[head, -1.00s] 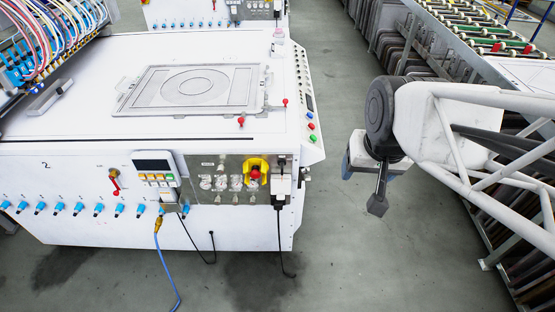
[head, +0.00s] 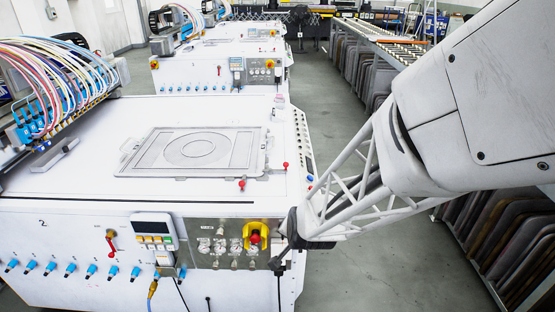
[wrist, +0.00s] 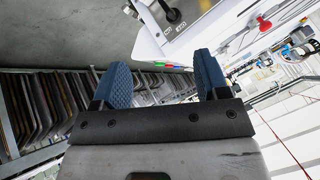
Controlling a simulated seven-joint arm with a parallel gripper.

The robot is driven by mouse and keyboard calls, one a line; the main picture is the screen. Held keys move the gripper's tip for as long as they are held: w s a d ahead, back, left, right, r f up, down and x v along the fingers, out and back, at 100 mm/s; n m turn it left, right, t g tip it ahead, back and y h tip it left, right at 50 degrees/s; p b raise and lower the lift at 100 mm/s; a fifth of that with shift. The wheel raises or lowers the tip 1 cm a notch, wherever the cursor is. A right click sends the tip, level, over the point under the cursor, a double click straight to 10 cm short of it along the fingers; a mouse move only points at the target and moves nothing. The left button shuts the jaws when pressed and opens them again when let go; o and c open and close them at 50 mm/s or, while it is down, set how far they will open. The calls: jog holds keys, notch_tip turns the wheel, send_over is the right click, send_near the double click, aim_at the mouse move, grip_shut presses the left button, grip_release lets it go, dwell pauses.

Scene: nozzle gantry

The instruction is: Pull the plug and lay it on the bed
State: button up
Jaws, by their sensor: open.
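My gripper (wrist: 163,78) is open and empty, its two blue ribbed pads wide apart in the wrist view. A dark plug-like piece (wrist: 172,15) shows at the top of the wrist view against a white panel, beyond the pads and not between them. In the head view my wrist covers the front panel's right end, hiding the plug and socket there. A dark cable (head: 279,292) hangs below that spot. The white bed (head: 85,150) is the machine's top, with a grey framed plate (head: 193,150) on it.
A yellow-backed red button (head: 255,238) and gauges (head: 220,243) sit left of my wrist. Coloured hoses (head: 55,65) stand at the bed's left. Small red knobs (head: 242,184) stand on the bed's right part. A rack of panels (head: 510,230) stands right of the aisle.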

jog(key=w+a+f+m+t, duration=0.2)
jog(key=w+a+f, duration=0.15)
jog(key=f, duration=0.65)
jog(key=n+t+h, duration=0.2)
jog(key=n+t, duration=0.6)
jog(key=t, duration=0.1)
send_near(279, 274)
jog(key=w, duration=0.1)
jog(key=shift+w+r, duration=0.1)
jog(key=shift+w, duration=0.2)
jog(key=shift+w, duration=4.35)
